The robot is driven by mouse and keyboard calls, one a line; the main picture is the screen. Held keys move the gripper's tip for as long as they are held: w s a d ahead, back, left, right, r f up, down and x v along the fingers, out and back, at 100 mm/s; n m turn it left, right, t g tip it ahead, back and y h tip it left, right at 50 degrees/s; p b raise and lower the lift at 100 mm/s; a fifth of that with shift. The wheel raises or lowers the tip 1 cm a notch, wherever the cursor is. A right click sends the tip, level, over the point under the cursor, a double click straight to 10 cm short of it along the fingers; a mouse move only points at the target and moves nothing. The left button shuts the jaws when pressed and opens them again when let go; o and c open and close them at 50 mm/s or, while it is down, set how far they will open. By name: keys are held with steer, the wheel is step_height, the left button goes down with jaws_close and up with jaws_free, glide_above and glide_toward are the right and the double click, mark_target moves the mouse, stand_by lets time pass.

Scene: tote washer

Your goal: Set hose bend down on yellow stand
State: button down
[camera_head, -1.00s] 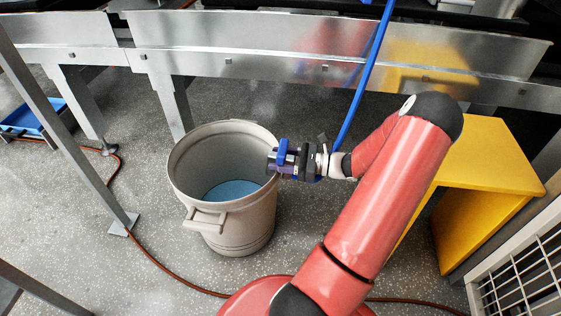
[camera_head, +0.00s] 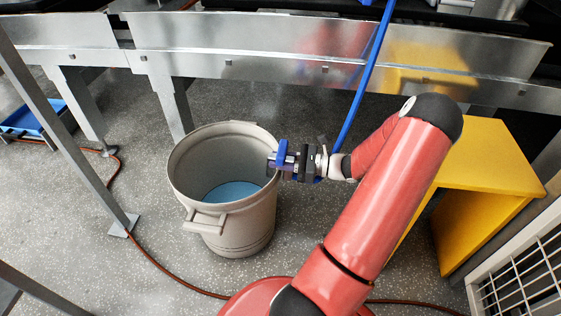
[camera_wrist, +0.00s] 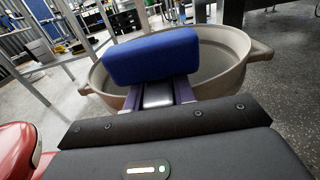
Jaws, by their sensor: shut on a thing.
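The hose bend (camera_head: 281,152) is a small blue piece held at the tip of my gripper (camera_head: 285,162). In the wrist view the hose bend (camera_wrist: 152,56) is a blue rounded block across the fingers, and my gripper (camera_wrist: 158,94) is shut on it. The held piece is over the right rim of a grey bin in the head view. The yellow stand (camera_head: 492,155) is at the right, behind and beside my red arm, with a flat top and an open side. The part of the stand nearest my arm is hidden.
The grey bin (camera_head: 258,215) stands open on the floor with blue liquid or a blue base inside. A steel rail (camera_head: 250,60) runs across the back. A blue hose (camera_head: 365,75) hangs behind my arm. A white grid (camera_head: 525,270) stands at lower right. A brown hose (camera_head: 160,265) crosses the floor.

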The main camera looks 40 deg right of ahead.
mark_target(280, 147)
steer(key=shift+r, duration=0.2)
steer(key=shift+r+p, duration=3.35)
steer(key=shift+p, duration=0.05)
